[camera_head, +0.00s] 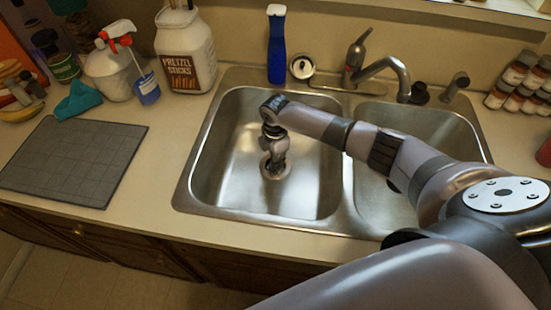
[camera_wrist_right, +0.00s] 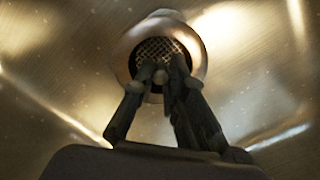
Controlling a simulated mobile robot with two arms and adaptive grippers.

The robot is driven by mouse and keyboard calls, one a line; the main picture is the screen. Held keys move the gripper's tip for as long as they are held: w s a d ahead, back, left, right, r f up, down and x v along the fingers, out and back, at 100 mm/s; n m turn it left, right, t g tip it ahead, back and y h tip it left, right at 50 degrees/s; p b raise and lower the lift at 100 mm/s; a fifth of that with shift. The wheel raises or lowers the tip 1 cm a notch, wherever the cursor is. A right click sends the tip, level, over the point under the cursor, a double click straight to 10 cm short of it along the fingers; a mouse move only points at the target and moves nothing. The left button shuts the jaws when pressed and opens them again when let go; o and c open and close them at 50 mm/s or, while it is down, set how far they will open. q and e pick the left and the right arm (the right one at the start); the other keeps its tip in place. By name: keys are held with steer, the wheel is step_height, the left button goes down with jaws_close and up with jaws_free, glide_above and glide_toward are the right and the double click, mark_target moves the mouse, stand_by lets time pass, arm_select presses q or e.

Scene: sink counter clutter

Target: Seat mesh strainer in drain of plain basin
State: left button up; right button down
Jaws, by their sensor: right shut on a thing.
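The mesh strainer (camera_wrist_right: 160,47) shows in the right wrist view as a dark mesh inside a round metal rim, at the fingertips. My right gripper (camera_wrist_right: 160,76) is shut on it, with its fingertips close together over the mesh. In the head view my right gripper (camera_head: 274,172) points down at the drain area of the left basin (camera_head: 237,130). The strainer is mostly hidden by the gripper there. I cannot tell whether its rim lies flush in the drain or slightly above it. My left gripper is not in view.
My right arm crosses the right basin (camera_head: 375,205) and the divider. A faucet (camera_head: 385,68), blue bottle (camera_head: 276,45) and round metal piece (camera_head: 302,67) stand behind the sink. A pretzel jar (camera_head: 186,50) and spray bottle (camera_head: 110,70) stand left. A dark mat (camera_head: 75,160) lies on the counter.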

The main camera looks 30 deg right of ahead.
steer(key=shift+f, duration=0.25)
steer(key=c, duration=1.5)
jaws_free()
steer(key=shift+c, duration=0.2)
step_height(320, 180, up, 12)
steer(key=shift+r, duration=0.15)
